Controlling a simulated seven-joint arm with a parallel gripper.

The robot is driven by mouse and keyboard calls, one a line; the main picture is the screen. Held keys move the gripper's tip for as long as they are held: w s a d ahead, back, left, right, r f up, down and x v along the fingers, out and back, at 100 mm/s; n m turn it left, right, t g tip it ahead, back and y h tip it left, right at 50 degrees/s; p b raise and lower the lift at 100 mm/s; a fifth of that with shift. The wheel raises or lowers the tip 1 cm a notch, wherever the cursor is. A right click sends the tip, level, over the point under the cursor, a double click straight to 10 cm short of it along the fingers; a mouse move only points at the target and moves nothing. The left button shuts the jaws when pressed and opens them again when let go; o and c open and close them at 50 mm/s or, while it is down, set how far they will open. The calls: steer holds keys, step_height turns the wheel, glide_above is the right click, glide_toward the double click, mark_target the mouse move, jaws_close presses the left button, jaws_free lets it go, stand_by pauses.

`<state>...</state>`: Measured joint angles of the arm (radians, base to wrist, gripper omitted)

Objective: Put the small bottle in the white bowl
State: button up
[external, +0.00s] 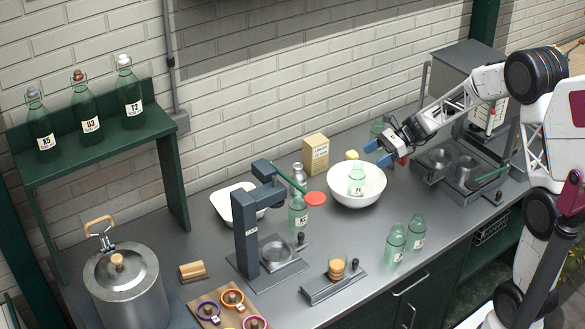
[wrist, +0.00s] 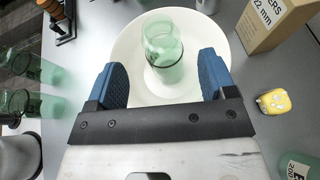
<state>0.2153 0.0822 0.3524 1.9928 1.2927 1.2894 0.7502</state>
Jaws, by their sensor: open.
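The white bowl (external: 345,199) stands on the grey counter right of centre; it also shows in the wrist view (wrist: 127,48). A small green glass bottle (external: 357,181) with a white label stands inside the bowl. In the wrist view this bottle (wrist: 163,52) is seen beyond and between my blue fingers, with white bowl around it. My gripper (external: 378,153) is open and empty, above and to the right of the bowl, apart from the bottle. It also shows open in the wrist view (wrist: 163,82).
Two green bottles (external: 396,243) stand at the front counter edge. A cardboard box (external: 316,154) is behind the bowl, with a yellow item (wrist: 274,101) nearby. A dark press (external: 246,235) and another bottle (external: 298,216) are left. A metal tray (external: 425,180) is right.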

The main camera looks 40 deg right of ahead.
steer(key=s+r+n+h, duration=0.3)
steer(key=s+n, duration=0.3)
steer(key=s, duration=0.6)
steer(key=s+d+r+n+h, duration=0.1)
steer(key=s+r+n+h, duration=0.2)
steer(key=s, duration=1)
steer(key=s+d+r+n+h, duration=0.1)
steer(key=s+r+n+h, duration=0.3)
steer(key=s+n+h, duration=0.3)
steer(key=s+n, duration=0.4)
steer(key=s, duration=0.2)
steer(key=shift+d, duration=0.15)
